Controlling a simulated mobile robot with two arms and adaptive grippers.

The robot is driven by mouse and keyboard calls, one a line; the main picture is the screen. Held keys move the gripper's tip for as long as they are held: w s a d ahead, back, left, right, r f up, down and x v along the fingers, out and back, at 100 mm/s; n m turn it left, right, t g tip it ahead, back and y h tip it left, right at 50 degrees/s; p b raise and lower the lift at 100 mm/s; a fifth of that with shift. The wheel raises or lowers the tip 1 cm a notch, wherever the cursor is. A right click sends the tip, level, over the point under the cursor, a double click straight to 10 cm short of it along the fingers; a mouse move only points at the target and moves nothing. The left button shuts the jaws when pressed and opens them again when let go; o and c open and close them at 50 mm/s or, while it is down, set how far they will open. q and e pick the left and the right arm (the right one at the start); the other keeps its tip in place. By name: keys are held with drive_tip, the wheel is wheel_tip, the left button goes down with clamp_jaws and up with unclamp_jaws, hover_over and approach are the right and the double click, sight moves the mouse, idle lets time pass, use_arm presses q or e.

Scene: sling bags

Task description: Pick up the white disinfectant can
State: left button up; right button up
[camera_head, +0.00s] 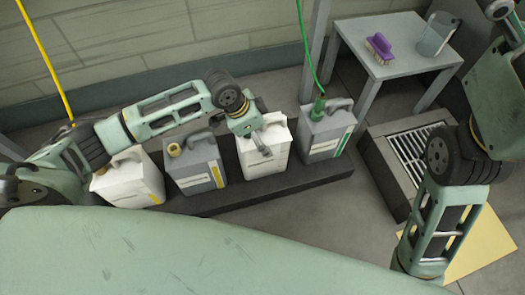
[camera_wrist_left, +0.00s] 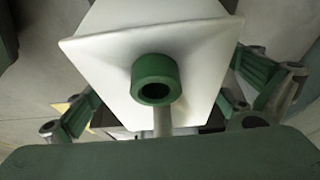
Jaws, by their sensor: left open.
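A white can (camera_head: 277,155) stands on the low dark platform, third from the left in the head view. In the left wrist view the white can (camera_wrist_left: 115,60) fills the middle, with its green cap (camera_wrist_left: 154,80) facing the camera. My left gripper (camera_head: 259,140) is at the top of this can and hides part of it. In the wrist view its open fingers (camera_wrist_left: 168,98) show on either side of the can; whether they touch it I cannot tell. Another white can (camera_head: 128,180) with a yellow label stands at the platform's left end. My right gripper is out of view.
A grey can (camera_head: 195,165) with a yellow cap stands left of the middle white can. A grey can (camera_head: 328,133) with a green hose (camera_head: 305,55) stands right. A floor grate (camera_head: 408,150) and grey table (camera_head: 392,52) with a purple brush (camera_head: 379,45) are at right.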

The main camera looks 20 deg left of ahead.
use_arm(q)
drive_tip(key=shift+w+d+f, duration=0.1)
drive_tip(key=shift+f, duration=0.2)
drive_tip(key=c, duration=1.6)
drive_tip(key=shift+c, duration=0.7)
drive_tip(key=shift+r, duration=0.15)
